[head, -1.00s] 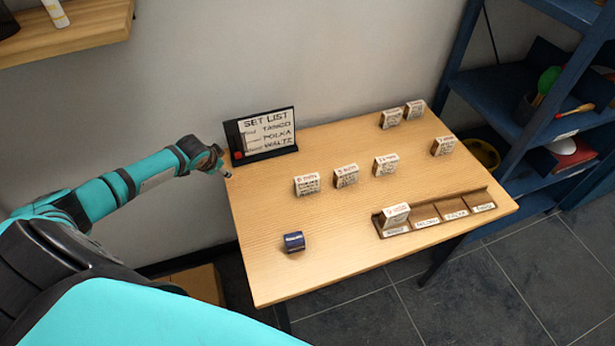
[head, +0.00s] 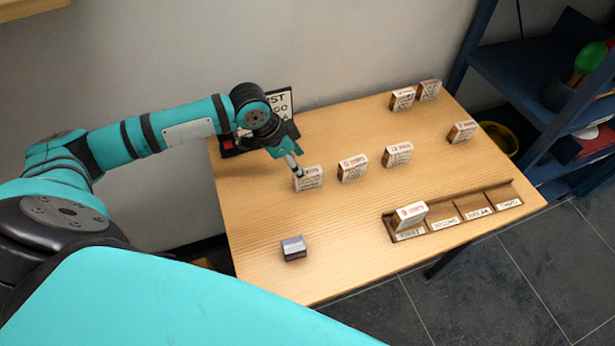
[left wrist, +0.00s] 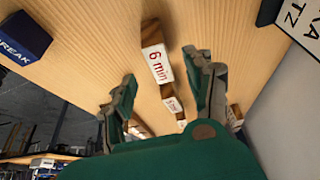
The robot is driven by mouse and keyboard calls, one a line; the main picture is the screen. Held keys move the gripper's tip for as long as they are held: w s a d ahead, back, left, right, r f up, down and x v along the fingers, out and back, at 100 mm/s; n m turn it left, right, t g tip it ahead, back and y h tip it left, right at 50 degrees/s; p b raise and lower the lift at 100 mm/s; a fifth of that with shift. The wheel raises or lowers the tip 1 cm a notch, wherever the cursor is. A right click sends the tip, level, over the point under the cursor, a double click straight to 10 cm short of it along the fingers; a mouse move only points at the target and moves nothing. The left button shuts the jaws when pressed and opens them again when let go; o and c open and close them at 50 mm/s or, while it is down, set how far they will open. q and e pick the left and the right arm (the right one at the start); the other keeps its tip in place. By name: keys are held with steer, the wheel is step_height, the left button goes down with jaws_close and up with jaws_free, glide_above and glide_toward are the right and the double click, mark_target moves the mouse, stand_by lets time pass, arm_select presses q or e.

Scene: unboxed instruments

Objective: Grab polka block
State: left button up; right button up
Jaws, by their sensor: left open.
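Several white-faced wooden blocks stand on the table. I cannot read which one is the polka block. My left gripper (head: 297,168) is open at the front-left block (head: 312,180), at its upper left edge in the head view. In the left wrist view a block marked "6 min" in red (left wrist: 158,64) appears just beyond and between the spread fingers of the left gripper (left wrist: 166,86); nothing is held. Two more blocks stand to the right in that row, a middle one (head: 352,169) and a right one (head: 398,155). My right gripper is out of view.
A slotted wooden tray (head: 472,206) holds one block (head: 411,215) in its left slot. A blue "BREAK" block (head: 293,248) lies at the front left. Other blocks (head: 403,98) stand at the back. My arm partly hides the set list sign (head: 284,104). Blue shelves (head: 520,65) stand right.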

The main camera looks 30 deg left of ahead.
mark_target(315, 180)
arm_select(q)
steer(key=shift+x, duration=1.2)
steer(key=shift+f, duration=0.2)
steer(key=shift+w+d+f, duration=0.1)
steer(key=shift+d+f, duration=0.05)
steer(key=shift+f, duration=0.1)
steer(key=p+x, duration=0.1)
steer(key=x, duration=0.2)
steer(key=shift+f, duration=0.35)
steer(key=shift+w+d+f, duration=0.1)
steer(key=shift+d+f, duration=0.05)
steer(key=shift+f, duration=0.35)
steer(key=shift+c, duration=0.8)
jaws_close()
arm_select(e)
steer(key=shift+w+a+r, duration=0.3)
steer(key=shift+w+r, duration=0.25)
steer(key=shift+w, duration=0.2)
